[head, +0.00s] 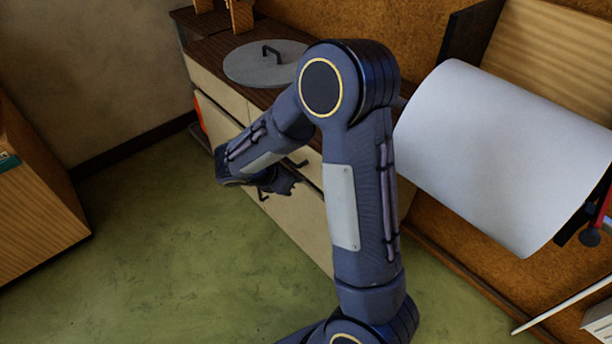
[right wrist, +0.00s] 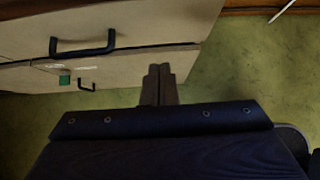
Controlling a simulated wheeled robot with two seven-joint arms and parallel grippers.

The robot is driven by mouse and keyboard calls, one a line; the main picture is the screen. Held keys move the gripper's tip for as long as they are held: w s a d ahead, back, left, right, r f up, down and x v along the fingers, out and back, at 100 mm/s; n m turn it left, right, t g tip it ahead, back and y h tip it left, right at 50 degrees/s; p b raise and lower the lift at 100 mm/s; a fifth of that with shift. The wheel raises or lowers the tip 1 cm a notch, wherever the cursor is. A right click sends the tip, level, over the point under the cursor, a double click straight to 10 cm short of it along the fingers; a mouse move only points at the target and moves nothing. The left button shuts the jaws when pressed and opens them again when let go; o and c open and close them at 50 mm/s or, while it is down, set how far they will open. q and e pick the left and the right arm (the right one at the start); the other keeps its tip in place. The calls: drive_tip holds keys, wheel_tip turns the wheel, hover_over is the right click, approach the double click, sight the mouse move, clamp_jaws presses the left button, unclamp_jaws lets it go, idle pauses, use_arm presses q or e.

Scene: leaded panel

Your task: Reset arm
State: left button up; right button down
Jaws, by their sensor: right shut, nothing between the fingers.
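My right arm reaches across the middle of the head view, bent at the elbow. Its gripper (head: 284,183) is low, in front of the pale drawer fronts of a cabinet (head: 312,228). In the right wrist view the two dark fingers (right wrist: 159,84) are pressed together with nothing between them. The pale drawer fronts (right wrist: 150,22) with black handles (right wrist: 82,48) lie beyond the fingertips there. I cannot tell whether the fingers touch the cabinet. My left gripper is not in view.
A round grey lid (head: 262,66) with a black handle lies on the cabinet's dark top. A large white roll (head: 500,150) stands out at the right. A wooden cabinet (head: 35,200) is at the left edge. The green floor (head: 160,240) between is clear.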

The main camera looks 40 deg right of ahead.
drive_tip(key=shift+v, duration=0.95)
drive_tip(key=s+a+r+m+t+y+p, duration=0.2)
drive_tip(key=s+a+r+m+y+p, duration=0.3)
drive_tip(key=s+r+m, duration=0.4)
drive_tip(key=s+a+r+m+t+y+p, duration=0.3)
drive_tip(key=s+a+r+m+y+p, duration=0.3)
drive_tip(key=s+r+m, duration=0.4)
drive_tip(key=shift+a+r+m+y, duration=0.5)
drive_tip(key=shift+a+r+y, duration=0.15)
drive_tip(key=shift+y, duration=0.25)
